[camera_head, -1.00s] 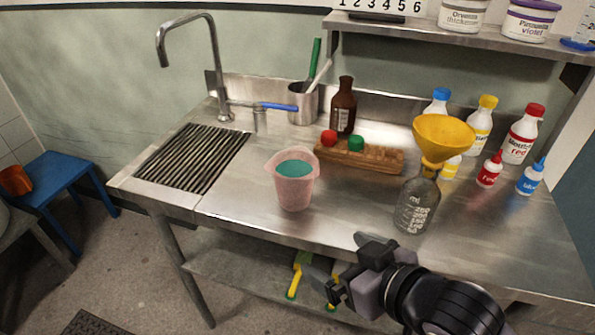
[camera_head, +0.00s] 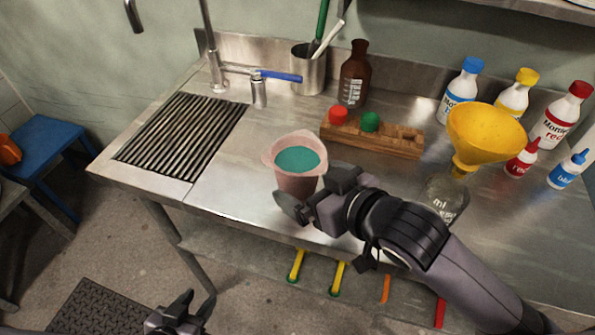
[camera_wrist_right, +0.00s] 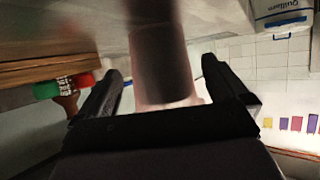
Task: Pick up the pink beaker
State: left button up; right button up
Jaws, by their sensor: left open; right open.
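The pink beaker (camera_head: 296,180) stands upright on the steel worktop, with teal liquid inside. My right gripper (camera_head: 312,205) is at the beaker's front right side, open, and hides part of its lower body. In the right wrist view the beaker (camera_wrist_right: 160,70) shows between the two open fingers of the right gripper (camera_wrist_right: 160,85); I cannot tell whether they touch it. My left gripper (camera_head: 185,312) is open and empty, low at the bottom of the head view, in front of the table and away from the beaker.
A wooden rack (camera_head: 385,140) with red and green caps is behind the beaker to the right. A glass bottle (camera_head: 443,193) with a yellow funnel (camera_head: 485,137) stands to the right, partly behind my right arm. A drain grid (camera_head: 182,137) lies left. Bottles (camera_head: 459,92) line the back right.

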jog(key=shift+x, duration=1.25)
jog(key=c, duration=1)
jog(key=shift+c, duration=0.9)
jog(key=shift+r, duration=0.25)
